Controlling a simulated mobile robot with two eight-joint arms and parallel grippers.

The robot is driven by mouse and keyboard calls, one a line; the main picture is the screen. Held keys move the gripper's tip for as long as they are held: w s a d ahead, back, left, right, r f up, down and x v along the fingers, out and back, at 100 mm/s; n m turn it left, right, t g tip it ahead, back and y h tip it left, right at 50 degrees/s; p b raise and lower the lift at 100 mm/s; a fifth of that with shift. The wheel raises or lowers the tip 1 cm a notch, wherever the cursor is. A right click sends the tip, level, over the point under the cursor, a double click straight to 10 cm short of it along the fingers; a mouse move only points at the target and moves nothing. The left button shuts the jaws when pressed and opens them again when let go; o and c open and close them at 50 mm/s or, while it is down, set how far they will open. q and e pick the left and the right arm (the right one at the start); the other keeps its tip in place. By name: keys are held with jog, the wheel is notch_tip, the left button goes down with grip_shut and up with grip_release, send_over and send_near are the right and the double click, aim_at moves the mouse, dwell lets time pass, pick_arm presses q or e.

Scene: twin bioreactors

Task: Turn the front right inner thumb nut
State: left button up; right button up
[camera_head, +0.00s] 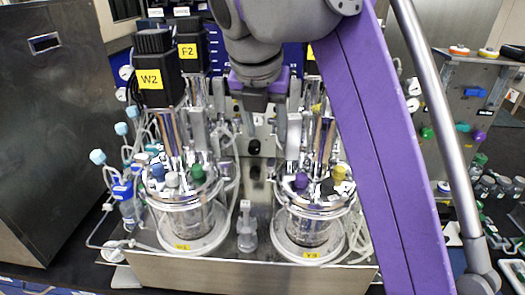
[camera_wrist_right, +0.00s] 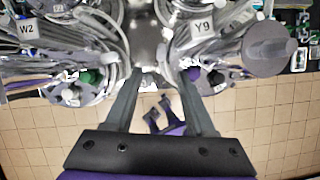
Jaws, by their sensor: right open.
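The front right vessel (camera_head: 313,226) has a metal lid with coloured knobs. A purple knob (camera_head: 301,181) is on its inner, left side, and a yellow knob (camera_head: 339,172) is on its right. The purple knob also shows in the right wrist view (camera_wrist_right: 191,74). I cannot tell for sure which part is the inner thumb nut. My right gripper (camera_head: 250,130) hangs above and behind the gap between the front vessels. In the right wrist view its fingers (camera_wrist_right: 162,78) are apart and empty, with the right fingertip close to the purple knob in the picture. My left gripper is not in view.
The front left vessel (camera_head: 188,220) has blue, white and green knobs and tubing. A small grey stand (camera_head: 246,230) is between the vessels.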

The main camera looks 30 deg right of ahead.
aim_at(271, 163)
jog(key=b+x, duration=0.1)
jog(key=x, duration=0.3)
jog(key=b+x, duration=0.1)
jog(key=x, duration=0.3)
jog(key=shift+s+d+f, duration=0.1)
jog(key=shift+d+f, duration=0.05)
jog(key=shift+f, duration=0.3)
jog(key=shift+w+d+f+b, duration=0.2)
jog(key=shift+f+b, duration=0.15)
jog(key=shift+f, duration=0.2)
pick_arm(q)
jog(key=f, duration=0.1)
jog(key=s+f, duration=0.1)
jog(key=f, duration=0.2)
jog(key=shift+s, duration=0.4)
pick_arm(e)
grip_shut()
